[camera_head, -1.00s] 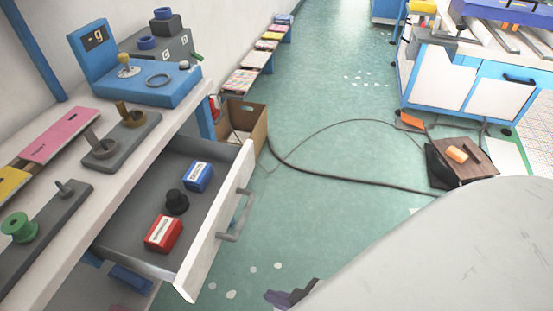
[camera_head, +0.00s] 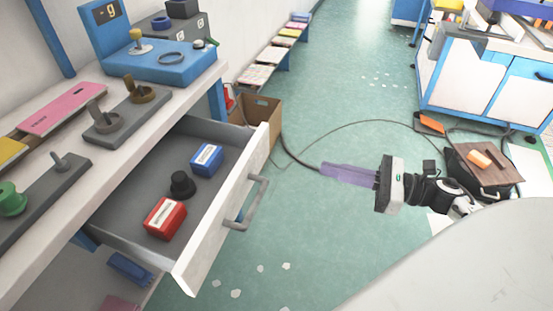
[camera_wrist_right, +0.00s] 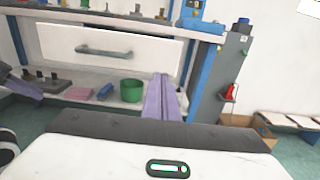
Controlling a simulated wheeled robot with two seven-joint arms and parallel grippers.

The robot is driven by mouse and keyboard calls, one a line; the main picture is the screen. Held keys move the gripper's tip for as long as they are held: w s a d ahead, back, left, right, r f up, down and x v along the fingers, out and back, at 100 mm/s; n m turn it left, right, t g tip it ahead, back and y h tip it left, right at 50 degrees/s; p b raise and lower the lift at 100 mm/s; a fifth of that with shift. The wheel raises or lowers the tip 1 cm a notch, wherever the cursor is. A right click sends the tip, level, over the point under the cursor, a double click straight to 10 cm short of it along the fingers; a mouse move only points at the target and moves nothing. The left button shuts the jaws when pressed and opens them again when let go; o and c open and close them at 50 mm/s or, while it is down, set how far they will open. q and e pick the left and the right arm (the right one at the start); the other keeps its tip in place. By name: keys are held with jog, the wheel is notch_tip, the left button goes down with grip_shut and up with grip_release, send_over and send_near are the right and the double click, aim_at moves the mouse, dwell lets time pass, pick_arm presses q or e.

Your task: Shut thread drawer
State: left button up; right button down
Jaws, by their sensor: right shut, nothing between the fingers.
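The thread drawer (camera_head: 225,225) is pulled out from the workbench at the left in the head view. A red box (camera_head: 165,218), a blue box (camera_head: 206,160) and a black knob-shaped piece (camera_head: 182,184) lie in it. Its front with the grey bar handle (camera_head: 246,203) also shows in the right wrist view (camera_wrist_right: 120,45). My right gripper (camera_head: 325,169) is shut and empty, its purple fingers pointing left toward the drawer front, with a clear gap between. In the wrist view its fingers (camera_wrist_right: 162,97) appear below and right of the handle. My left gripper is not in the head view.
The bench top (camera_head: 150,135) carries a blue scale (camera_head: 160,62), grey stands and a green spool (camera_head: 12,200). A cardboard box (camera_head: 262,112) stands beyond the drawer. A cable runs over the green floor. A green pot (camera_wrist_right: 131,90) sits on a lower shelf.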

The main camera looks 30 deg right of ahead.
aim_at(262, 153)
jog(key=x, duration=1.3)
jog(key=shift+w+a+p, duration=0.15)
jog(key=shift+p, duration=0.15)
jog(key=shift+a, duration=0.1)
jog(key=shift+w, duration=0.15)
